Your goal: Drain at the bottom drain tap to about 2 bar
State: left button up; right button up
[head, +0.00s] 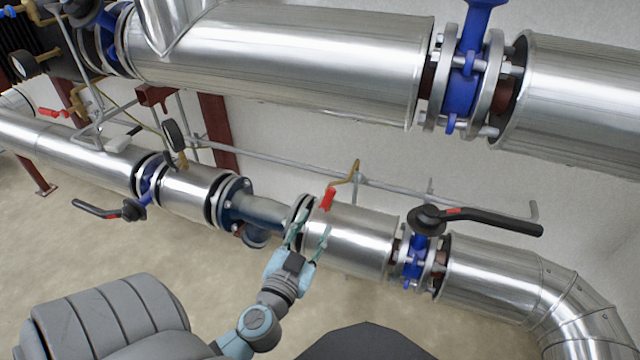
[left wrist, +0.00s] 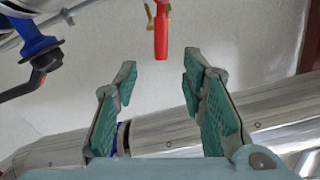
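A small brass tap (head: 352,174) with a red handle (head: 327,199) stands at the lower pipe, in the middle of the head view. The red handle also shows in the left wrist view (left wrist: 161,38), top centre, pointing down. My left gripper (head: 310,237) is open in front of the lower pipe, just below the red handle in the picture. In the left wrist view its fingers (left wrist: 158,75) are wide apart with nothing between them. The handle lies beyond the fingertips, apart from them. A round gauge (head: 174,135) is turned edge-on; I cannot read it. My right gripper is out of view.
The clad lower pipe (head: 350,238) runs close behind my left gripper. Black levers stand on valves to the right (head: 495,220) and left (head: 97,209). A large upper pipe (head: 290,60) crosses above. Another red-handled tap (head: 52,112) is at far left. A thin grey pipe (head: 280,162) runs along the wall.

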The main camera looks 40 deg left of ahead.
aim_at(328, 198)
pick_arm(q)
jog(key=x, duration=1.1)
jog(key=shift+w+a, duration=0.1)
grip_shut()
